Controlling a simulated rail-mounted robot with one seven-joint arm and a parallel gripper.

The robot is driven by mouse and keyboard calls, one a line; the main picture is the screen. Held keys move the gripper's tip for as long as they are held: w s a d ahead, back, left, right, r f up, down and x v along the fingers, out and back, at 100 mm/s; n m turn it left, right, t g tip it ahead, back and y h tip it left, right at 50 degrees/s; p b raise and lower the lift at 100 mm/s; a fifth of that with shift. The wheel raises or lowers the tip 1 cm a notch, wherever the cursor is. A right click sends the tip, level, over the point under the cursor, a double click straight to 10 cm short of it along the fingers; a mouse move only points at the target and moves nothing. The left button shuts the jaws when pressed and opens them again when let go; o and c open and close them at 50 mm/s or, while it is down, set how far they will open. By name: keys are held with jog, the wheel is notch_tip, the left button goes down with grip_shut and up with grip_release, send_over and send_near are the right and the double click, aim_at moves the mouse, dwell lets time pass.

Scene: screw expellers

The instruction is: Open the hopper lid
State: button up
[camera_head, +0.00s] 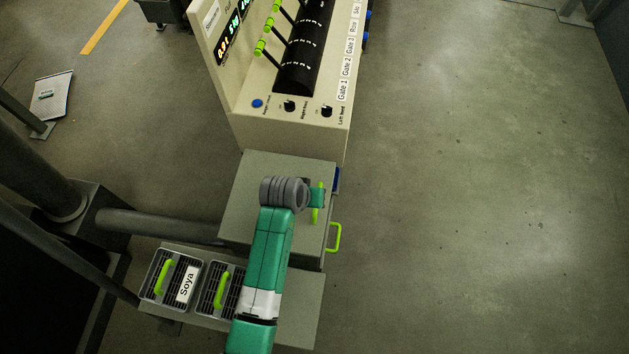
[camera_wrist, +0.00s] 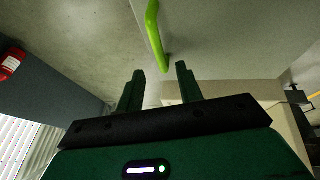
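A grey box (camera_head: 258,172), which looks like the hopper with its lid on top, stands in the middle of the head view. A green bar handle (camera_head: 316,214) shows on it beside my gripper (camera_head: 317,196). The lid looks shut. In the wrist view a green handle (camera_wrist: 154,32) stands on a pale grey panel (camera_wrist: 215,40). My gripper (camera_wrist: 160,68) is open there, its two fingers apart. The handle's lower end appears between and just beyond the fingertips. I cannot tell whether they touch. My arm hides part of the box.
Another green handle (camera_head: 335,238) sticks out from the box's right side. Two grated trays with green handles, one labelled Soya (camera_head: 186,285), lie at lower left. A beige control panel machine (camera_head: 290,135) stands behind. The floor (camera_head: 480,200) to the right is clear.

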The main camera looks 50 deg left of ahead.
jog(key=x, duration=0.6)
jog(key=shift+w+b, duration=0.1)
jog(key=shift+b, duration=0.25)
jog(key=shift+c, duration=0.3)
grip_shut()
